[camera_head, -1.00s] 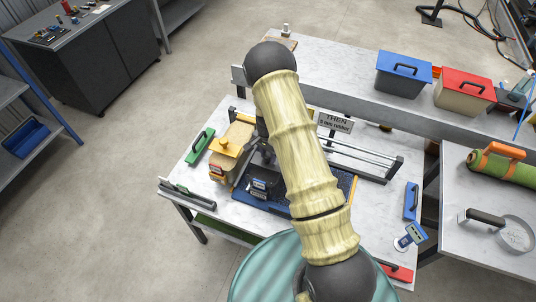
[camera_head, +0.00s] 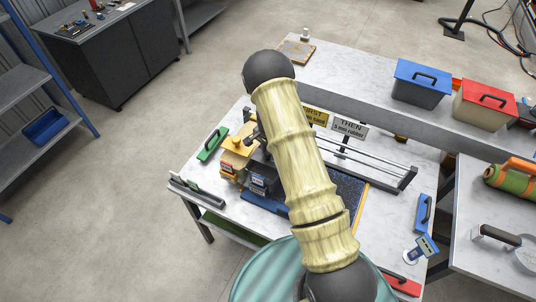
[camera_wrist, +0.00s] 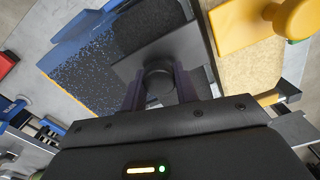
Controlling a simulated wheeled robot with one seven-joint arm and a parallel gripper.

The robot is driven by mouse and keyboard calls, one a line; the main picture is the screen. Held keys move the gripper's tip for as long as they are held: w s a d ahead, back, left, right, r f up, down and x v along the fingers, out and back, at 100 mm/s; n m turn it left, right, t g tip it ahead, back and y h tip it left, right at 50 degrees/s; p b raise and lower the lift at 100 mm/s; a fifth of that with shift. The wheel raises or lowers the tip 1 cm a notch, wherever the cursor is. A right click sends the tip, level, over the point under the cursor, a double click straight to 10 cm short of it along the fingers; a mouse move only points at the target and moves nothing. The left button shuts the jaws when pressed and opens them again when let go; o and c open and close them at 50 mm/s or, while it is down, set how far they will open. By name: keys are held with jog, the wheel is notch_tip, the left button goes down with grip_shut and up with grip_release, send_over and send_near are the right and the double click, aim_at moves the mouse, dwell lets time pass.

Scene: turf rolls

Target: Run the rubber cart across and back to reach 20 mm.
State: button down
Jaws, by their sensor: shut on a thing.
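My gripper (camera_wrist: 158,88) is shut on the dark round knob (camera_wrist: 158,68) of the rubber cart, a dark grey flat-topped cart (camera_wrist: 183,47). The cart sits over a blue-edged bed (camera_wrist: 62,50) of speckled black rubber (camera_wrist: 90,72). A blue digital gauge (camera_head: 424,246) stands at the bench's front right.
Rails (camera_head: 375,165) run behind the beds. Two signs, yellow (camera_head: 316,115) and grey (camera_head: 350,128), stand behind my arm. Lidded blue (camera_head: 422,82) and red (camera_head: 484,103) bins stand on the back ledge.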

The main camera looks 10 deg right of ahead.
jog(key=shift+w+a+r, duration=0.1)
jog(key=shift+w+a, duration=0.05)
jog(key=shift+w, duration=0.05)
jog(key=c, duration=1.1)
grip_release()
jog(key=shift+a, duration=0.1)
jog(key=shift+o, duration=0.2)
notch_tip(320, 180, up, 17)
jog(key=b, duration=0.5)
jog(key=shift+r, duration=0.15)
